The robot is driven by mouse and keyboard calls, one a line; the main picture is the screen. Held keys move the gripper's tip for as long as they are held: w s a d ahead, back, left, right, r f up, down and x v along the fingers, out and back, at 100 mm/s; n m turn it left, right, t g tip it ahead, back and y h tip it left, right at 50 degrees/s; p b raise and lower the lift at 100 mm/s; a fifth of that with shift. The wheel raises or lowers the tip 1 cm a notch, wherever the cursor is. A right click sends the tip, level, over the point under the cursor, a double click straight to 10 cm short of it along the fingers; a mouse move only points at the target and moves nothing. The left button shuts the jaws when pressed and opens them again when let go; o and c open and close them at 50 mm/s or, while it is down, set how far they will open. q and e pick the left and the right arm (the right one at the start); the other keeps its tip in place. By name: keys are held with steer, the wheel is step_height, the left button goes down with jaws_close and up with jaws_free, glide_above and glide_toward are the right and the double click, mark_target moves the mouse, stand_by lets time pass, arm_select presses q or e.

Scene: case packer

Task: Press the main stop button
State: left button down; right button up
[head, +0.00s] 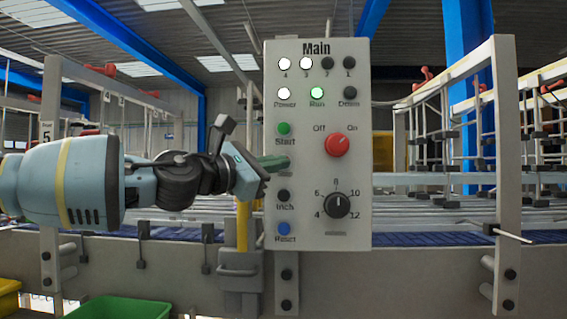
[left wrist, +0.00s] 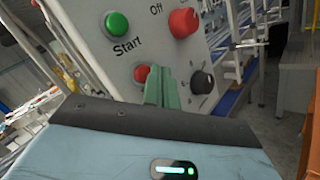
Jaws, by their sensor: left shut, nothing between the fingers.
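The grey Main control panel (head: 314,225) stands upright in front of me. My left gripper (head: 287,161) is shut and empty, with its green fingers pointing at the panel's left column, just below the green Start button (head: 284,128). In the head view the fingers cover the spot between Start and the Inch button (head: 284,196). In the left wrist view a red button (left wrist: 141,73) shows below Start, just left of the green fingertips (left wrist: 160,70), which hide part of it. I cannot tell whether the fingers touch it. My right gripper is not in view.
A red Off/On knob (head: 337,145) and a black numbered dial (head: 337,204) are to the right on the panel. The blue Reset button (head: 284,229) is at the bottom. The Power and Run lamps (head: 317,93) are lit. A yellow post (head: 242,225) stands left of the panel.

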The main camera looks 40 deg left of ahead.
arm_select(q)
steer(key=shift+w, duration=0.1)
steer(key=shift+w+a+b, duration=0.25)
steer(key=shift+b, duration=0.05)
steer(key=shift+w+a, duration=0.25)
steer(key=shift+w, duration=0.2)
stand_by(0.9)
steer(key=shift+s+d, duration=0.1)
stand_by(0.3)
steer(key=shift+s+d, duration=0.35)
steer(key=shift+s, duration=0.35)
steer(key=s+d, duration=0.1)
steer(key=s, duration=0.2)
steer(key=s+d, duration=0.1)
steer(key=shift+s+d+p, duration=0.15)
steer(key=shift+d+p, duration=0.2)
steer(key=shift+p, duration=0.05)
